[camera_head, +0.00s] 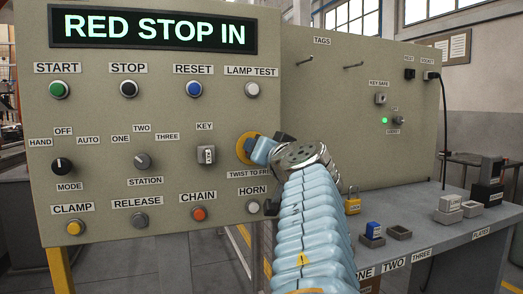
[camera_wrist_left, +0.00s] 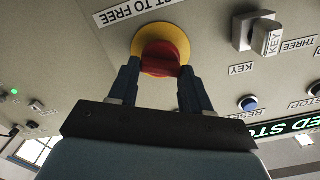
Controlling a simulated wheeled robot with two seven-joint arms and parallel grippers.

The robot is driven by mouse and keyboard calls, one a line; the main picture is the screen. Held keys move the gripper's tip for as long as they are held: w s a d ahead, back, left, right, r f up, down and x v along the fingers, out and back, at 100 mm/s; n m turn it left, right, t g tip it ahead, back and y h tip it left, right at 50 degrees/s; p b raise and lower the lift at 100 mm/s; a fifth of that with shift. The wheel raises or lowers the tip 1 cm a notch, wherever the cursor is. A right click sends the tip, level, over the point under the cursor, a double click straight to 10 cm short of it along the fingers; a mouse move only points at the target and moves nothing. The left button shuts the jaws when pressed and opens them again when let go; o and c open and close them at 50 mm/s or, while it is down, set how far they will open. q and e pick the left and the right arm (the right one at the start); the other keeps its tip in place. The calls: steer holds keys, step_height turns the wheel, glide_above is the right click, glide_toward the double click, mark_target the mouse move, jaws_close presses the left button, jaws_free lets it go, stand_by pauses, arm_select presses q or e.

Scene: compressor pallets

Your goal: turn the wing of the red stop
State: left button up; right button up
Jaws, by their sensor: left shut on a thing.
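The red stop (camera_wrist_left: 160,58) is a red knob on a round yellow plate (camera_wrist_left: 152,35), seen in the wrist view. In the head view the yellow plate (camera_head: 243,146) shows at its left edge, and my gripper hides the red knob. My left gripper (camera_head: 262,150) is at the panel. In the wrist view its dark blue fingers (camera_wrist_left: 158,76) are on both sides of the red knob, shut on it. The label below reads TWIST TO FRE, partly covered. The display (camera_head: 153,30) reads RED STOP IN. My right gripper is not in view.
The key switch (camera_head: 206,155) is left of the stop, and the HORN button (camera_head: 253,207) is just below. A yellow padlock (camera_head: 352,203) hangs or stands right of my arm. Blocks and a blue-topped piece (camera_head: 373,229) sit on the grey table (camera_head: 440,250).

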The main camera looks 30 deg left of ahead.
arm_select(q)
steer(key=shift+m, duration=0.8)
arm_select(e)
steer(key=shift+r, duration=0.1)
arm_select(q)
steer(key=o, duration=1.1)
steer(key=shift+c, duration=0.2)
